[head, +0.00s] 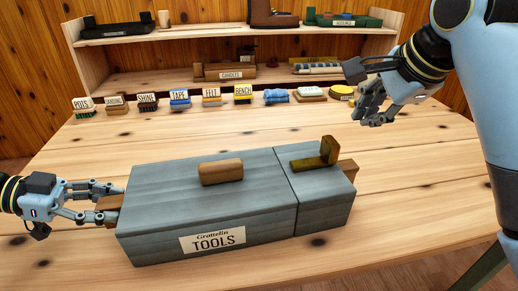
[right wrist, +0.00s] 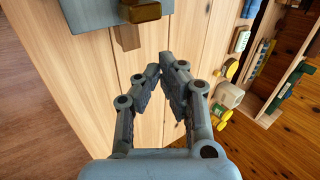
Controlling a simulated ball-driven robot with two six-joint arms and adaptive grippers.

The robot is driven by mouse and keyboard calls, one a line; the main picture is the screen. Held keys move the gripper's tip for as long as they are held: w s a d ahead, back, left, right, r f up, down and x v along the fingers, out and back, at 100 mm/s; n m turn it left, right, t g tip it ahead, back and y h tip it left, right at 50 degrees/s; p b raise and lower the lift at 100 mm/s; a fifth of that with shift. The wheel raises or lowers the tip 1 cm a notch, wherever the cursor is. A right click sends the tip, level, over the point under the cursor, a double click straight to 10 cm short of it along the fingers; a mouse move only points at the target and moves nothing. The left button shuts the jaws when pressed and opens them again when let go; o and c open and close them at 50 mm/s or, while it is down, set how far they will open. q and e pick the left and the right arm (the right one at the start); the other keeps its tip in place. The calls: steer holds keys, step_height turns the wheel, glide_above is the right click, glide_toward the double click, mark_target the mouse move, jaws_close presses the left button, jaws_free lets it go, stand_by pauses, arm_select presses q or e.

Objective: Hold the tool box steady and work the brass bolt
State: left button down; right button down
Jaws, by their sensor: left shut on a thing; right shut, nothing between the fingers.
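The grey tool box (head: 200,185) stands on the wooden table, with a "TOOLS" label on its front and a wooden grip (head: 221,171) on top. A seam divides off its right part. The brass bolt (head: 318,157) lies on top of that right part, with an upright knob at its right end. My left gripper (head: 116,206) is shut on the wooden left end handle (head: 108,208). My right gripper (head: 366,108) is shut and empty, above the table behind and right of the box. The right wrist view shows its fingers (right wrist: 168,72) apart from the bolt (right wrist: 146,9) and right end handle (right wrist: 127,38).
A row of small labelled goods stands along the table's back, including a yellow round tin (head: 341,92). A wooden shelf (head: 150,79) behind holds more items. The table (head: 420,150) is clear between the box and that row.

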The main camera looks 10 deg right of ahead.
mark_target(338, 145)
steer(key=f, duration=0.2)
steer(key=w+f, duration=0.1)
steer(key=f, duration=0.4)
steer(key=shift+w+f, duration=0.1)
steer(key=shift+w, duration=0.05)
steer(key=shift+a, duration=0.25)
steer(key=shift+s+a, duration=0.15)
steer(key=shift+a, duration=1.55)
steer(key=shift+s+a, duration=0.1)
steer(key=shift+a, duration=1.55)
steer(key=shift+w+d, duration=0.1)
steer(key=shift+d, duration=1.2)
steer(key=shift+r, duration=4.5)
